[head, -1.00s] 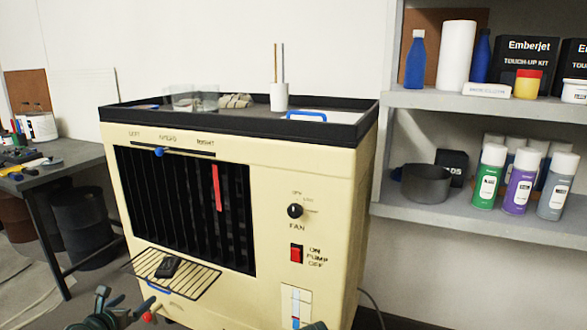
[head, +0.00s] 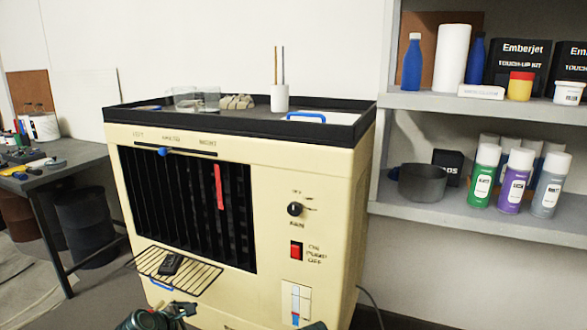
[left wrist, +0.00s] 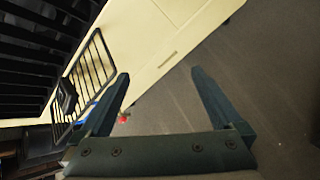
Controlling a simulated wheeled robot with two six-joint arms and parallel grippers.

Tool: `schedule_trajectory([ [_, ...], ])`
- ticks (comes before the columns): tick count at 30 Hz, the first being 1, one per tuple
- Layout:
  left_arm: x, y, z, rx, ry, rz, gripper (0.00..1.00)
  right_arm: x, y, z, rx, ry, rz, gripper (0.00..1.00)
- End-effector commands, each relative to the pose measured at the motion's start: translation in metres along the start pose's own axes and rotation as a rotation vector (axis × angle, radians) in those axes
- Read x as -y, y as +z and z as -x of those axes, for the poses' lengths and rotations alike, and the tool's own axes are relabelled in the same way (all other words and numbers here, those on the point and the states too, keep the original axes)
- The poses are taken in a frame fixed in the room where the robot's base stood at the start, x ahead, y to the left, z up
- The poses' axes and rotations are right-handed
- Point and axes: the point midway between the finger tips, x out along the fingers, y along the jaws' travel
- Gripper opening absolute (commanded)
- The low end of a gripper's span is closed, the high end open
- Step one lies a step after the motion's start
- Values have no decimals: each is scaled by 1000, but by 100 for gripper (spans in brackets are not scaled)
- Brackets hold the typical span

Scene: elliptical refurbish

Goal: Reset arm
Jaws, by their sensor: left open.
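My left gripper (left wrist: 160,78) is open in the left wrist view, with nothing between its two fingers. They point past the lower part of the cream heater-like cabinet (head: 230,290) toward the grey floor. In the head view, part of my left arm and gripper shows at the bottom edge, below the wire shelf (head: 200,278) on the cabinet's front. A black object (head: 171,264) lies on that shelf. A dark sliver at the bottom edge right of it may be my right arm; its gripper does not show.
The cabinet top carries a black tray (head: 230,122) with clear containers and a white holder (head: 280,97). A grey shelf unit (head: 470,215) with cans and boxes stands at right. A workbench (head: 60,165) stands at left. Behind one finger, a small red knob (left wrist: 123,117) shows.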

Motion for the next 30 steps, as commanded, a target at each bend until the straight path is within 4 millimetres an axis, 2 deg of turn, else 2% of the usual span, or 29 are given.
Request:
schedule_trajectory([
  [1,20,16,-7,-6,-65,-131,100,0,0,2,0,0,0,50],
  [3,53,33,-15,-16,-172,-363,100,0,0,5,0,0,0,50],
  [6,105,55,-21,-11,-351,-745,100,-1,0,8,0,1,-1,50],
  [9,152,70,-18,20,-527,-1120,100,-1,1,11,1,1,-1,50],
  [12,188,78,-10,66,-686,-1442,100,-2,1,13,1,1,-1,50],
  [15,213,82,0,117,-821,-1697,100,-2,1,15,1,1,-1,50],
  [24,255,89,32,281,-1154,-2243,100,-2,1,20,1,2,-2,50],
  [26,244,99,44,279,-1153,-2236,100,-4,2,40,1,2,-2,50],
  [30,230,114,61,278,-1149,-2230,100,-7,4,66,1,1,-3,50],
])
